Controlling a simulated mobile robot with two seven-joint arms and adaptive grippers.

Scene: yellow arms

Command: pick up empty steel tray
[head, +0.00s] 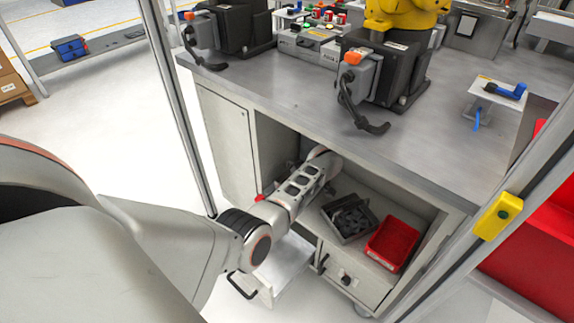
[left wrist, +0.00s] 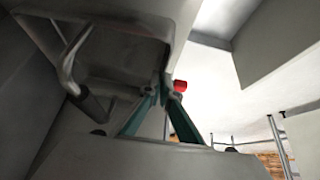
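My left arm reaches down into the open bay of the workbench in the head view, and its wrist hides my left gripper there. In the left wrist view the two teal fingers of my left gripper (left wrist: 163,92) lean together, their tips close to each other at the lower edge of a grey metal body (left wrist: 130,35). I cannot tell whether they hold that edge. I cannot identify an empty steel tray for certain. A dark grey tray (head: 341,233) on the bay shelf contains dark parts. My right gripper is not in view.
A red bin (head: 392,243) stands beside the dark tray. A pale, drawer-like piece (head: 284,267) with a black handle (head: 241,287) juts out below my arm. The bench top (head: 300,85) carries machines. A frame post (head: 178,110) stands left of the bay.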

